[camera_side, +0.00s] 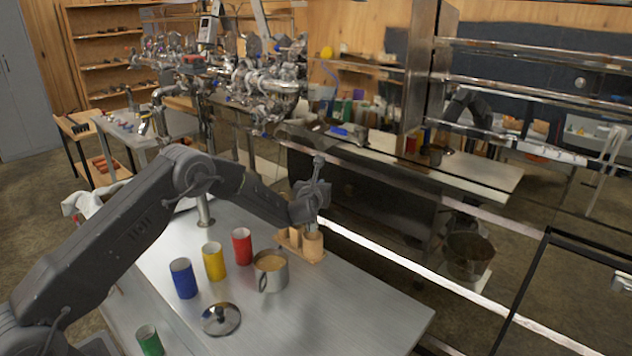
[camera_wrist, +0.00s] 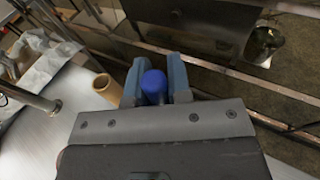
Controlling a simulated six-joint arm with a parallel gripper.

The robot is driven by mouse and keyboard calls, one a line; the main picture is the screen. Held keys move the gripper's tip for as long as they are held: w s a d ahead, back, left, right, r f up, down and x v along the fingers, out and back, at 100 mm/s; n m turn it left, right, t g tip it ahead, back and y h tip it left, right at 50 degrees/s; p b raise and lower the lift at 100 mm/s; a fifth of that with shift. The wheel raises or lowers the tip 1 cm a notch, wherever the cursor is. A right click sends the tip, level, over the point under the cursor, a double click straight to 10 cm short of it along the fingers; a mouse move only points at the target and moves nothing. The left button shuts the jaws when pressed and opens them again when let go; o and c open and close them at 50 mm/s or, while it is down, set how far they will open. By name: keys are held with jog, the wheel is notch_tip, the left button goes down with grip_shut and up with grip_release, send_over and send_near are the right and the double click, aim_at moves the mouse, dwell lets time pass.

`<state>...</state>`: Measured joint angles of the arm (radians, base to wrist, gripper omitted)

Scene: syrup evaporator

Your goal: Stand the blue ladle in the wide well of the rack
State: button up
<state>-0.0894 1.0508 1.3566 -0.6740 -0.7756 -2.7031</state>
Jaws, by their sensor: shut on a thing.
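The blue ladle shows in the wrist view as a rounded blue handle end (camera_wrist: 154,84) between the two jaws of my gripper (camera_wrist: 156,66). My gripper is shut on it. In the side view my gripper (camera_side: 314,192) is above the wooden rack (camera_side: 315,257), near the table's far edge. I cannot make out the ladle there, and its lower end is hidden in the wrist view. The rack has a round wooden well (camera_side: 313,243) at its right and smaller upright parts at its left. In the wrist view a tan wooden tube (camera_wrist: 107,88) stands left of the jaws.
A grey pot (camera_side: 271,275) with tan contents stands in front of the rack. Red (camera_side: 242,247), yellow (camera_side: 214,262), blue (camera_side: 183,279) and green (camera_side: 149,341) cylinders stand to its left. A round lid (camera_side: 221,318) lies in front. The table's right side is clear.

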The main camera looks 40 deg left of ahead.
jog(key=shift+f, duration=3.85)
jog(key=o, duration=0.8)
jog(key=shift+o, duration=0.6)
jog(key=o, duration=0.9)
jog(key=v, duration=0.7)
jog(key=shift+s+d, duration=0.15)
jog(key=shift+s, duration=0.1)
